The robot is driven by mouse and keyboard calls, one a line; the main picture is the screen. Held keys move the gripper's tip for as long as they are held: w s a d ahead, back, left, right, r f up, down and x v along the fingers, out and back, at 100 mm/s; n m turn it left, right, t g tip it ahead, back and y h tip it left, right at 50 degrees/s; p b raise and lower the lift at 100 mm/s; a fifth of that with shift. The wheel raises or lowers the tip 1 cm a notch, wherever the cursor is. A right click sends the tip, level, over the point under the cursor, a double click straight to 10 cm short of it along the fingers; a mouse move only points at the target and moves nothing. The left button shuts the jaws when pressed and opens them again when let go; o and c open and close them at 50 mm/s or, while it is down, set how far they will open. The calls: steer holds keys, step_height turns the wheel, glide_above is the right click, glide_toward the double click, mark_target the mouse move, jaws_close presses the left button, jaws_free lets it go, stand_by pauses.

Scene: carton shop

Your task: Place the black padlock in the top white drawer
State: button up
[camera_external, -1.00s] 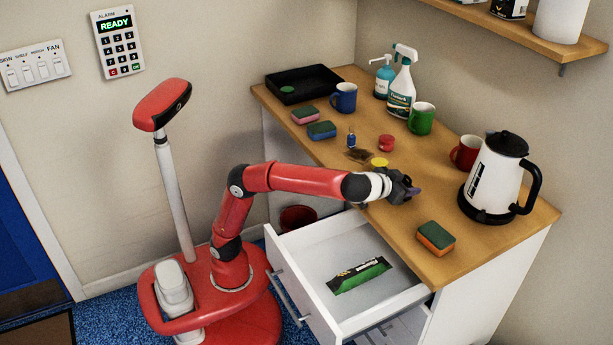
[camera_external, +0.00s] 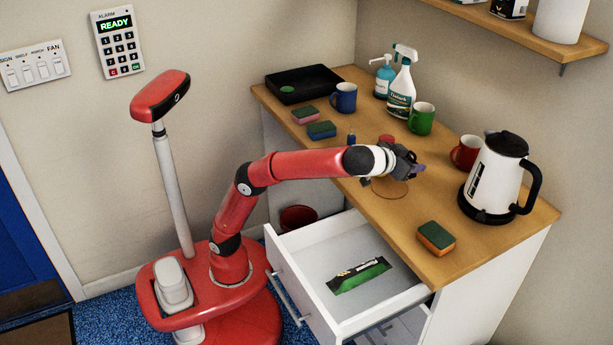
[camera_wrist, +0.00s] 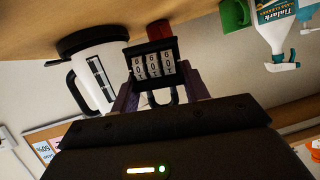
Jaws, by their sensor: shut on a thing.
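The black padlock (camera_wrist: 152,60), with several white number dials and a shackle, is held between the purple fingers of my gripper (camera_wrist: 160,88) in the wrist view. In the external view my gripper (camera_external: 407,170) is above the wooden counter; the padlock is hard to make out there. The top white drawer (camera_external: 318,237) is pulled open below and in front of the counter, to the lower left of my gripper. A green and black packet (camera_external: 360,276) lies inside it, with bare floor around it.
On the counter (camera_external: 480,235) are an orange and green sponge (camera_external: 435,238), a white kettle (camera_external: 494,180), a red mug (camera_external: 466,153), a green mug (camera_external: 421,118), a blue mug (camera_external: 344,97), spray bottles and a black tray (camera_external: 303,84). A round outline marks the counter below my gripper.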

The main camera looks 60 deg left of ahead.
steer(key=shift+r, duration=0.95)
steer(key=shift+s+d, duration=0.1)
steer(key=shift+s, duration=0.15)
steer(key=s+d+m+g+h+b, duration=0.2)
steer(key=s+m+h, duration=0.55)
steer(key=s, duration=0.45)
steer(key=m+g+h+b, duration=0.75)
steer(key=m+g, duration=0.25)
steer(key=g, duration=0.2)
glide_above(328, 261)
step_height(328, 261, down, 21)
steer(key=shift+w+f+p, duration=0.1)
steer(key=shift+p, duration=0.25)
steer(key=shift+f+b, duration=0.4)
steer(key=shift+b, duration=0.15)
